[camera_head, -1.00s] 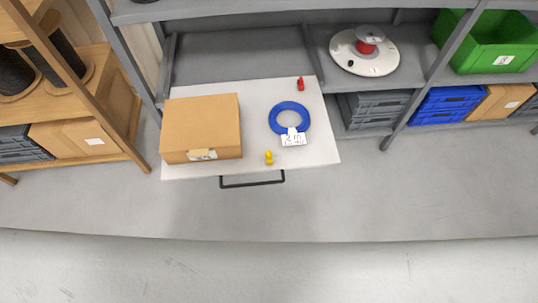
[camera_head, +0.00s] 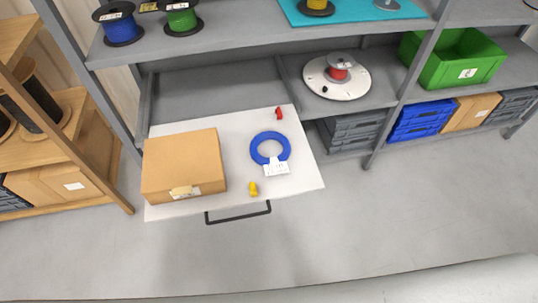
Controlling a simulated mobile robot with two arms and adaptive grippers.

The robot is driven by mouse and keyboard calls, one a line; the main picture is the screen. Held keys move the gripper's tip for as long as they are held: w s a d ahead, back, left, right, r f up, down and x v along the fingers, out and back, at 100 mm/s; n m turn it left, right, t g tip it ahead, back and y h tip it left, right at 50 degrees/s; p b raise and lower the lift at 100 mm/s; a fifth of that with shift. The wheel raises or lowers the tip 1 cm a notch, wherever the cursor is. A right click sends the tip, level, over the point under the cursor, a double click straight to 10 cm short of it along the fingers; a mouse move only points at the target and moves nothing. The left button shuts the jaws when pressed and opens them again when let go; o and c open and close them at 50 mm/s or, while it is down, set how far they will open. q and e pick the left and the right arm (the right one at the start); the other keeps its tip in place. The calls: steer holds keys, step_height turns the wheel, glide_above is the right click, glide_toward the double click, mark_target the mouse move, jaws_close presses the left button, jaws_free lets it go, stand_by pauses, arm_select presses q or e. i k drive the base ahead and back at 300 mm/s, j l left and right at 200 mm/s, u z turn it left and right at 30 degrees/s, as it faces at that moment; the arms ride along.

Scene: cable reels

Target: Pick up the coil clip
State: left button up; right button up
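A white pull-out board (camera_head: 212,206) with a dark handle (camera_head: 238,214) sticks out from the grey shelf. A blue ring-shaped coil (camera_head: 256,148) lies on it at the right, with a white label (camera_head: 277,170) at its lower edge. A small yellow piece (camera_head: 253,188) is near the board's front edge, and a small red piece (camera_head: 279,113) is near its back right corner. Either small piece may be the coil clip; I cannot tell which. Neither touches the coil. Neither of my grippers is in view.
A cardboard box (camera_head: 183,165) covers the board's left part. A white disc (camera_head: 347,88) with a red reel (camera_head: 338,70) is on the shelf at right. Blue (camera_head: 118,24) and green (camera_head: 182,17) spools stand on the upper shelf. The floor in front is clear.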

mark_target(253, 191)
steer(key=j+u, duration=0.1)
steer(key=j, duration=1.45)
